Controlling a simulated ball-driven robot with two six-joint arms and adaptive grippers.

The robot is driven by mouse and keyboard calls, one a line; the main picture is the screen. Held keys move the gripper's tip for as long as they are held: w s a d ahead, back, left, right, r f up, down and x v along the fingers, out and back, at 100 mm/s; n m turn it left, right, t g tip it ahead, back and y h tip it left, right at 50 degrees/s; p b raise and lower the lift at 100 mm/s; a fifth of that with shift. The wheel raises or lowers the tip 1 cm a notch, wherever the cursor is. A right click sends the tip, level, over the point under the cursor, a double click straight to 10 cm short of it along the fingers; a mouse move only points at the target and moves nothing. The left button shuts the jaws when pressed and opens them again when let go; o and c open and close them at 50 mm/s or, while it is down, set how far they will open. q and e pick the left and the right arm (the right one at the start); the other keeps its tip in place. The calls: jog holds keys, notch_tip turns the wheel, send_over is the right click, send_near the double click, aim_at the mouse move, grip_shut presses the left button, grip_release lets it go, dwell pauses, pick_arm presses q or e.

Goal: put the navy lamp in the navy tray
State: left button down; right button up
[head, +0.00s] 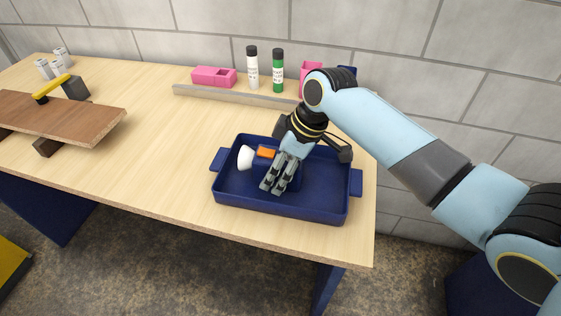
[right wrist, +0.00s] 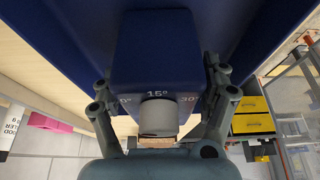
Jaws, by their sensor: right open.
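The navy tray (head: 329,209) sits at the right end of the table, with a handle at each side. My left gripper is out of view.
A wooden board (head: 60,118) rests on dark supports at the left, with a yellow-and-black item (head: 52,88) on it. Behind the tray, a low ledge (head: 235,96) runs before a pink block (head: 213,77), a white bottle (head: 252,68) and a green bottle (head: 278,71). The table middle is clear.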

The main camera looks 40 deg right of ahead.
jog(key=v, duration=1.2)
jog(key=shift+r, duration=0.15)
jog(key=shift+s, duration=0.1)
